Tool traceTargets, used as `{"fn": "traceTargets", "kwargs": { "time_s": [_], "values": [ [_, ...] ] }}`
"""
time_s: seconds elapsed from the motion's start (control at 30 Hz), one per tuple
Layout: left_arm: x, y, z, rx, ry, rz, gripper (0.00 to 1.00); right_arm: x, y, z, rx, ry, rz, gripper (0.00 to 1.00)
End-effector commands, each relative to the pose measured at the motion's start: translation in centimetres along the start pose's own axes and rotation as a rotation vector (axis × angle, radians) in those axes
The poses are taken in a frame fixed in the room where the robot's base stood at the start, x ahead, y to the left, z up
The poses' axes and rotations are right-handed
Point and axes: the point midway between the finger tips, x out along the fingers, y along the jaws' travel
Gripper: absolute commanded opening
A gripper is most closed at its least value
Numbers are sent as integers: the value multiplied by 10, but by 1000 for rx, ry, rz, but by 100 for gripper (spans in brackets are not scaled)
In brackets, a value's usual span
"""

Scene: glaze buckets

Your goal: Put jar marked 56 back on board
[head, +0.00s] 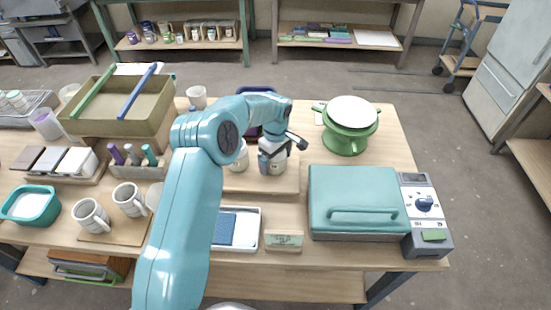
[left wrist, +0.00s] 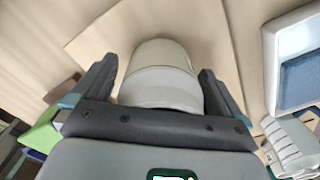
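A pale jar (head: 277,165) with a grey upper part stands on the light wooden board (head: 262,183) in the head view. No number is readable on it. My left gripper (head: 281,146) is above this jar, with a dark finger sticking out to the right of it. In the left wrist view the jar (left wrist: 160,75) lies between the two spread fingers of the left gripper (left wrist: 158,75); I see no firm hold. Another pale jar (head: 241,158) is on the board to the left, partly hidden by my left arm. My right gripper is out of view.
A green banding wheel (head: 345,143) stands behind right. A teal-lidded press (head: 355,195) fills the front right. A white tray with a blue pad (head: 229,230) and small sign (head: 284,240) are in front. Mugs (head: 91,215) and a large box (head: 120,120) are left.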

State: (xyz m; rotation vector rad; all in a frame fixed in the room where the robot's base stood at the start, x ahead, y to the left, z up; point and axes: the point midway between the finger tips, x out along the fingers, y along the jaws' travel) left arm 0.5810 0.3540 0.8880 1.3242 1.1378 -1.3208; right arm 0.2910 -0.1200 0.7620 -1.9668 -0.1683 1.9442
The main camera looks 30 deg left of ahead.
Motion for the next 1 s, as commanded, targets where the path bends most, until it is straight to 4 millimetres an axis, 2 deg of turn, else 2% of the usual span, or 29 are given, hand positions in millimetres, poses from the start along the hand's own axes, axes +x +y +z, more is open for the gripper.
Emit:
{"fn": "traceTargets", "kwargs": {
  "time_s": [0.1,0.17,0.5,0.6,0.8,1.0],
  "values": [
    [-7,0,0,0,0,1,100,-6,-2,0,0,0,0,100],
    [-12,1,0,0,1,3,100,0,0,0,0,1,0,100],
    [-90,1,0,0,2,5,100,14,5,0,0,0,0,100],
    [-107,1,0,-1,0,3,100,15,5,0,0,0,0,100],
    [-123,0,0,0,0,1,100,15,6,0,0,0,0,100],
    [-124,0,0,0,0,0,100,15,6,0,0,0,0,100]
  ]
}}
